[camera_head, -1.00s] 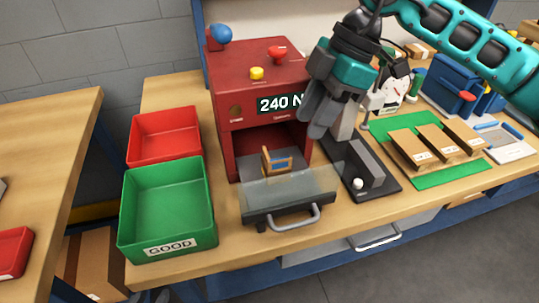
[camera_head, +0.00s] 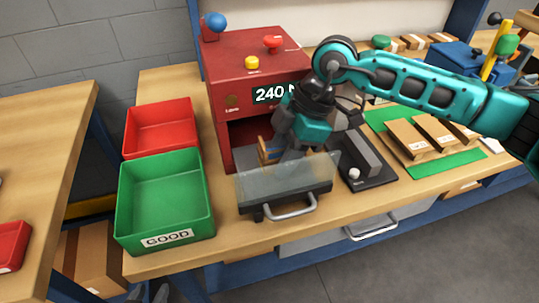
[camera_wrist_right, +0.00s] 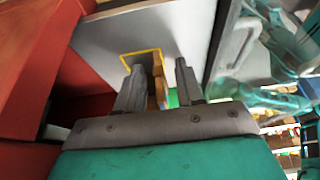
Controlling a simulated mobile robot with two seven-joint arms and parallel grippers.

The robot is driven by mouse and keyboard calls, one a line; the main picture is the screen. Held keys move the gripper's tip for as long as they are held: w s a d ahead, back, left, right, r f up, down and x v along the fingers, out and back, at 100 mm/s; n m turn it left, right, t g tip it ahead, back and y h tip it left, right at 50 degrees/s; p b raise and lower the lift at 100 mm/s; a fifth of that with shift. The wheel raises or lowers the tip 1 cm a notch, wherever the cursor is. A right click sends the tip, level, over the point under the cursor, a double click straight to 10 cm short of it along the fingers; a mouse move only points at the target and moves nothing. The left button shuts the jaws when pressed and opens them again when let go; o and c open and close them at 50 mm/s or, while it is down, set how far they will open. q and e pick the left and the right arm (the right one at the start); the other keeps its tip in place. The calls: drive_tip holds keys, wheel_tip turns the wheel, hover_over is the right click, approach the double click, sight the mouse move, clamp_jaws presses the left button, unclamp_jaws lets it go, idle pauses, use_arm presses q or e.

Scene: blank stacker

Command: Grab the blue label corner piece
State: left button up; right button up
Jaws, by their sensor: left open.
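The tan corner piece (camera_head: 267,153) with a blue label stands on the grey drawer plate in front of the red press, partly hidden by my right gripper. My right gripper (camera_head: 291,153) reaches down right beside it. In the right wrist view the gripper's two fingers (camera_wrist_right: 161,70) are apart, with the edge of the tan piece (camera_wrist_right: 160,92) between them and a gap toward the right finger. A yellow outline (camera_wrist_right: 141,55) is on the plate near the fingertips. Two grey fingertips of my left gripper (camera_head: 150,292) show at the bottom edge, apart and empty.
The red press (camera_head: 245,75) stands behind, its clear-fronted drawer (camera_head: 285,190) pulled out. A green bin (camera_head: 165,205) marked GOOD and a red bin (camera_head: 160,128) stand to the left. A black fixture (camera_head: 366,165) and cardboard pieces (camera_head: 407,140) on a green mat lie to the right.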

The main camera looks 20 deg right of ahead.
clamp_jaws()
drive_tip(key=shift+r, duration=0.1)
idle(0.4)
